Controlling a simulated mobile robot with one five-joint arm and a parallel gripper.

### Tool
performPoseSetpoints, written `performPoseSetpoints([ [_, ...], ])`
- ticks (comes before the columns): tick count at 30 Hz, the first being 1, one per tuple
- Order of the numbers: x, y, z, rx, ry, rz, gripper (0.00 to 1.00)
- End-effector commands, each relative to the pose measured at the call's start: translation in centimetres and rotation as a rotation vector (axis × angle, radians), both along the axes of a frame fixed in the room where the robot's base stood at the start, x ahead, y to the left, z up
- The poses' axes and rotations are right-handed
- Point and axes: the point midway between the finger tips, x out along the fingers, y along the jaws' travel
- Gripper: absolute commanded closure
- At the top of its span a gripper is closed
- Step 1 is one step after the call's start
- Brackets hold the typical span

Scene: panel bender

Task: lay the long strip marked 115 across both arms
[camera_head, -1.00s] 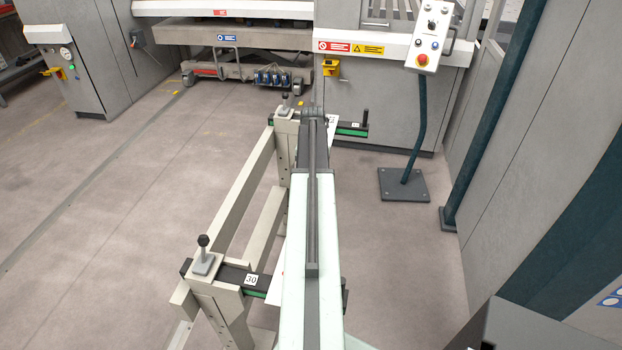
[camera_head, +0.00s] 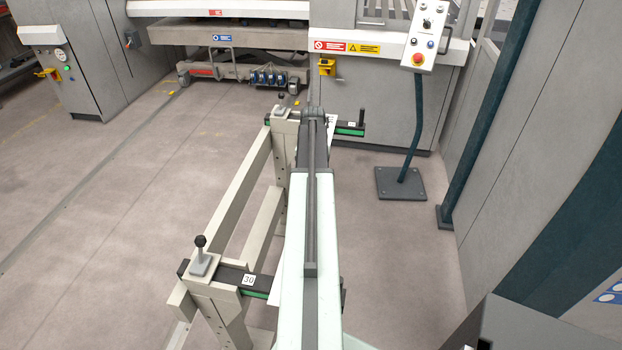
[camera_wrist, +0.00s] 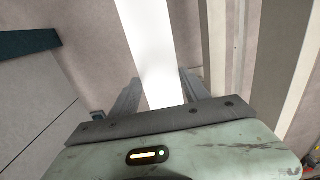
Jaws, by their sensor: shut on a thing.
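My gripper (camera_wrist: 160,92) is shut on a long white strip (camera_wrist: 146,35), which runs away between the fingers in the wrist view. In the head view my own arm covers the gripper and most of the strip; a white sliver (camera_head: 277,283) shows left of my arm beside the near support arm. The near support arm (camera_head: 232,275) is dark with a green edge and a tag reading 30. The far support arm (camera_head: 345,131) has a green edge and an upright pin at its right end. No 115 mark is readable. Whether the strip touches either arm is hidden.
A beige stand frame (camera_head: 235,190) carries both arms, with black-knobbed clamps at its posts. A control post (camera_head: 418,130) on a dark floor plate and a grey cabinet wall (camera_head: 525,170) stand to the right. The floor left of the stand is clear.

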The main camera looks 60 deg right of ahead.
Motion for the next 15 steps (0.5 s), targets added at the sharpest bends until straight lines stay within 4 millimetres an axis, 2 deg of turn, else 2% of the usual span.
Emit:
performPoseSetpoints([
  [15,-0.43,-0.14,0.01,0.0,0.0,-0.001,1.0],
])
